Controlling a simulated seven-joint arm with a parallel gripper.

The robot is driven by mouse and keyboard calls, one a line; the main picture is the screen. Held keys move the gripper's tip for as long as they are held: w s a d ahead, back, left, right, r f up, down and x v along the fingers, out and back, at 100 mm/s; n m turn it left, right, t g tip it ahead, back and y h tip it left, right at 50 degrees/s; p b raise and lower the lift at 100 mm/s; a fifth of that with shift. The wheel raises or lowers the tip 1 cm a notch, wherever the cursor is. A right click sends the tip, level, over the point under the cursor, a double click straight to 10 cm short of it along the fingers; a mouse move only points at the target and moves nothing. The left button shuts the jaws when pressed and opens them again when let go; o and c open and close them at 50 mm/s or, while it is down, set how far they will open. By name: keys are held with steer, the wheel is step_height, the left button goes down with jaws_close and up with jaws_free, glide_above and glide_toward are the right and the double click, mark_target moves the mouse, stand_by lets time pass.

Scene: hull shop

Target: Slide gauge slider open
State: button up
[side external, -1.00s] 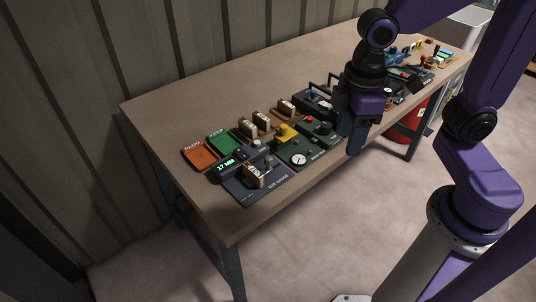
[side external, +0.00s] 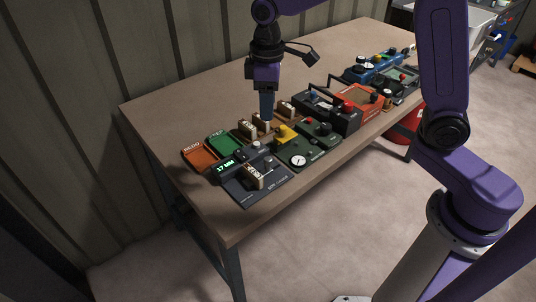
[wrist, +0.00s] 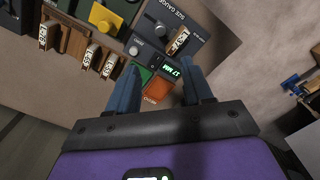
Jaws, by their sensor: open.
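The dark size gauge (side external: 238,184) lies at the near left end of the bench, its green display (side external: 225,165) reading 17 MM. A pale labelled block (side external: 255,178) stands in it. Grey knobs (side external: 255,145) sit at its back edge; which part is the slider I cannot tell for sure. In the wrist view the gauge (wrist: 197,30) is at the top, with a grey knob (wrist: 160,29) and the labelled block (wrist: 179,41).
An orange REDO tray (side external: 199,157) and a green KEEP tray (side external: 224,142) lie behind the gauge. A wooden rack with labelled blocks (side external: 247,128) is close to my fingers. A green device with a yellow knob (side external: 316,148) and several other devices continue rightward. The back of the bench is clear.

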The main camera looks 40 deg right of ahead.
mark_target(268, 158)
step_height(268, 158, down, 17)
steer(key=shift+r, duration=0.2)
stand_by(0.3)
